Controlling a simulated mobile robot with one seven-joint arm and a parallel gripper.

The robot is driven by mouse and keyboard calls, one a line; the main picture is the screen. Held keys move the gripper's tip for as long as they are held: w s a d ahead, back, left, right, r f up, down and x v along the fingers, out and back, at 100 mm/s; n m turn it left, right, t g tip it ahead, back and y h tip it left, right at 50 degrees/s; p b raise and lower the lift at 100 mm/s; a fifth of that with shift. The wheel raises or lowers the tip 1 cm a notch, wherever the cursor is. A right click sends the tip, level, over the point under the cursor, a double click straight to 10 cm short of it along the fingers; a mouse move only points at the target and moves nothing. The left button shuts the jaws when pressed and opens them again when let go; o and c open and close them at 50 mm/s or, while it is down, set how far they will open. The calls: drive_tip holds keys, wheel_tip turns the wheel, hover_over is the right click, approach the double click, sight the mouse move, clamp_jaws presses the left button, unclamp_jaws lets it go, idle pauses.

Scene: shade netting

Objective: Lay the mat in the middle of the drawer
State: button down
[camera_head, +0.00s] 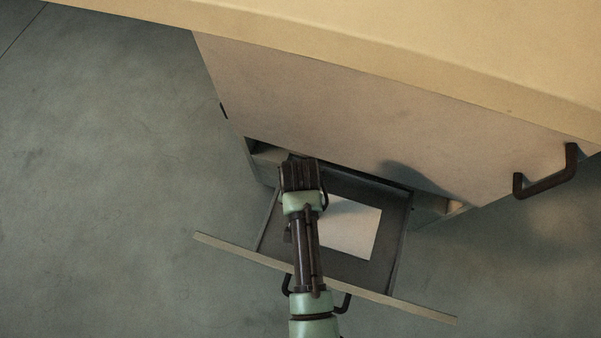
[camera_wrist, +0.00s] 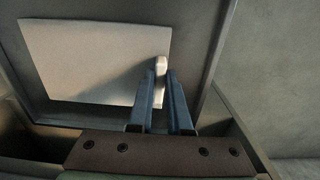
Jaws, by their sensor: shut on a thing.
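The mat (camera_head: 350,228) is a pale, flat rectangle within the open drawer (camera_head: 385,265). In the wrist view the mat (camera_wrist: 85,55) has a small pale tab (camera_wrist: 161,65) at its edge. My gripper (camera_wrist: 164,76) is shut on this tab, its two blue fingers close together. In the head view my gripper (camera_head: 300,165) is over the back left of the drawer, and my arm hides part of the mat. I cannot tell whether the mat touches the drawer floor or hangs just above it.
The drawer's front panel (camera_head: 400,303) has a dark handle (camera_head: 346,303), partly behind my arm. The cabinet (camera_head: 340,110) stands behind the drawer under a pale top (camera_head: 400,30). Another dark handle (camera_head: 548,182) juts out at the right. Bare floor lies at both sides.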

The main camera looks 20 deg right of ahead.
drive_tip(key=c, duration=0.9)
unclamp_jaws()
drive_tip(key=shift+f, duration=0.1)
drive_tip(key=shift+o, duration=0.2)
wheel_tip(320, 180, up, 12)
drive_tip(key=p, duration=0.5)
drive_tip(key=shift+r, duration=0.2)
